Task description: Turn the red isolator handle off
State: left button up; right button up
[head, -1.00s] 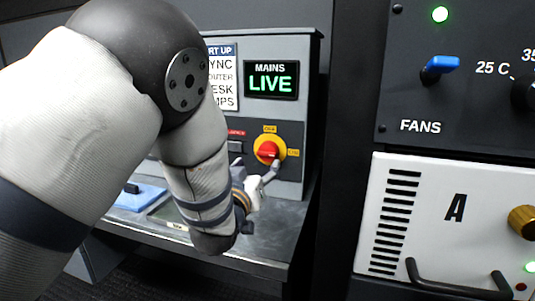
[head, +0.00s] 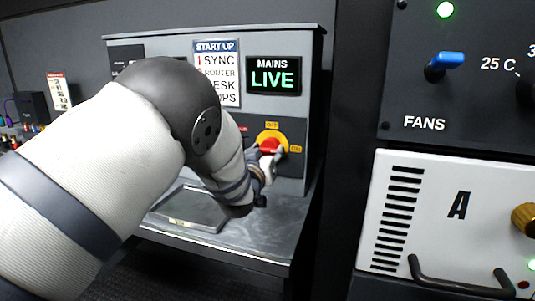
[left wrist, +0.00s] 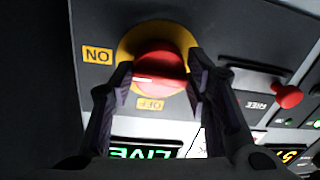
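The red isolator handle (head: 270,146) sits on a yellow round plate on the grey panel, with OFF labelled above and ON at the right. In the left wrist view the handle (left wrist: 158,68) appears upside down, its white mark lying towards the ON label (left wrist: 98,54); the OFF label (left wrist: 150,104) is below. My left gripper (head: 268,158) is at the handle. In the wrist view its two fingers (left wrist: 159,80) stand apart, one on each side of the handle; whether they touch it I cannot tell. The MAINS display (head: 273,77) reads LIVE. My right gripper is not in view.
A START UP notice (head: 217,72) is left of the display. A dark tray-like panel (head: 190,207) lies on the desk below. A second red knob (left wrist: 287,96) shows beside the gripper in the wrist view. The FANS panel with a blue knob (head: 446,62) stands at right.

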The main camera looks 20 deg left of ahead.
pick_arm(q)
jog(key=n, duration=0.4)
jog(key=shift+r+n, duration=0.15)
jog(key=shift+n, duration=0.25)
jog(key=n, duration=0.4)
jog(key=shift+r, duration=0.1)
jog(key=n+h, duration=0.1)
jog(key=n, duration=0.3)
jog(key=shift+n+g, duration=0.3)
jog(key=shift+r+n, duration=0.15)
jog(key=shift+n, duration=1.65)
jog(key=shift+r, duration=0.1)
jog(key=o, duration=1.2)
jog(key=shift+c, duration=0.2)
